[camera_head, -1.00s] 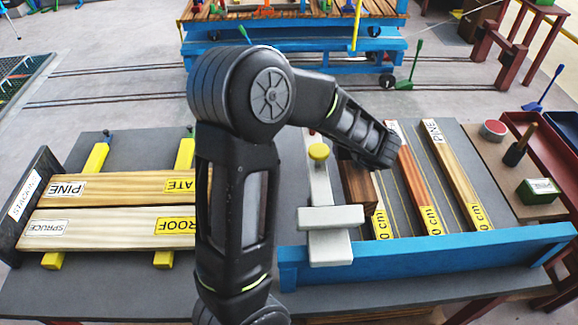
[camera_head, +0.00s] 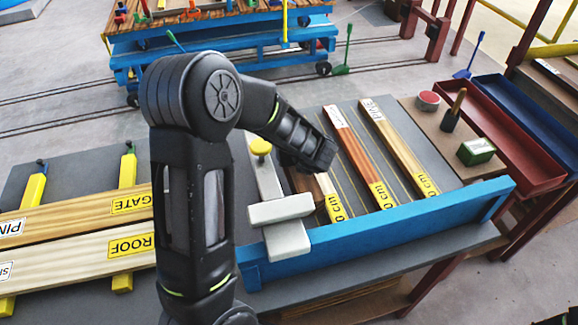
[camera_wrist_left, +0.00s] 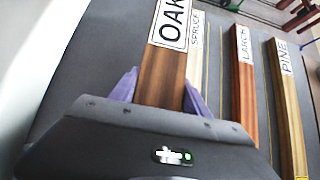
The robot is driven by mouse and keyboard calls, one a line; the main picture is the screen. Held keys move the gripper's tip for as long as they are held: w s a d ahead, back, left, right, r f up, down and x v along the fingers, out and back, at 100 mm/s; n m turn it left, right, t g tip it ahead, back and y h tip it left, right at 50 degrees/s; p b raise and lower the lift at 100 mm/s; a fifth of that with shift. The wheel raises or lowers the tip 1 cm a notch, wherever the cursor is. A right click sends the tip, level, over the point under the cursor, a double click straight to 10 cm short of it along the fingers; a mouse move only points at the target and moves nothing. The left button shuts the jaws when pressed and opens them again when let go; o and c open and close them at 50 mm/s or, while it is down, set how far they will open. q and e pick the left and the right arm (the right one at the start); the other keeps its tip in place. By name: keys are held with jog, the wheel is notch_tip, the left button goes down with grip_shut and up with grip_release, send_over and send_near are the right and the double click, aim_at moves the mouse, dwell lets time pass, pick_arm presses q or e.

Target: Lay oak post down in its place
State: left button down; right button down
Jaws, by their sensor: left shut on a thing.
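The oak post (camera_wrist_left: 163,75) is dark brown with a white OAK label. In the left wrist view it lies between the purple fingers of my left gripper (camera_wrist_left: 162,95), which is shut on it. In the head view the gripper's dark arm end (camera_head: 312,150) hides much of it, and a brown part of the oak post (camera_head: 303,183) shows beside the pale stop block (camera_head: 282,210). I cannot tell whether it touches the table. The spruce post (camera_wrist_left: 196,45) lies close to its right, partly hidden. My right gripper is not in view.
A larch post (camera_head: 356,150) and a pine post (camera_head: 398,145) lie farther right, with yellow cm end labels. A blue rail (camera_head: 400,222) runs along the near edge. GATE and ROOF boards lie at left on yellow bars. A red tray (camera_head: 505,135) stands at right.

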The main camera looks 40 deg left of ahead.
pick_arm(q)
jog(key=shift+f, duration=0.4)
jog(key=shift+f, duration=1.85)
jog(key=shift+f, duration=0.15)
jog(key=c, duration=0.8)
grip_release()
